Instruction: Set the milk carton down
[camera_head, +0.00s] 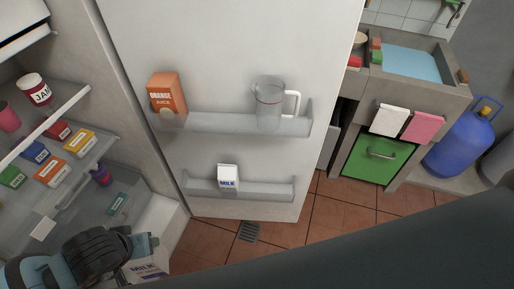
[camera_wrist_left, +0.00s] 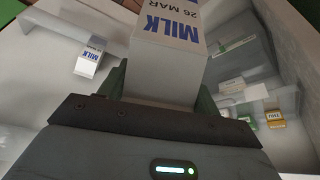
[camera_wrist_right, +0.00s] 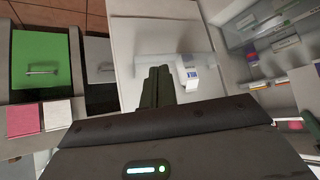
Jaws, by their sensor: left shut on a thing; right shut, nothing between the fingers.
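My left gripper (camera_head: 138,252) is shut on a white milk carton (camera_head: 148,272), low at the left by the open fridge. In the left wrist view this carton (camera_wrist_left: 168,45) sits between the fingers, its blue MILK print showing. A second milk carton (camera_head: 228,177) stands on the lower door shelf (camera_head: 265,190); it also shows in the left wrist view (camera_wrist_left: 88,63) and the right wrist view (camera_wrist_right: 188,76). My right gripper (camera_wrist_right: 158,88) is shut and empty in the right wrist view, with the door beyond it. The head view does not show its fingers.
The upper door shelf (camera_head: 215,123) holds an orange juice carton (camera_head: 165,95) and a clear jug (camera_head: 268,103). The lower door shelf is bare on both sides of its carton. Fridge shelves at left hold a jam jar (camera_head: 35,89) and several small boxes. My dark arm crosses the lower right.

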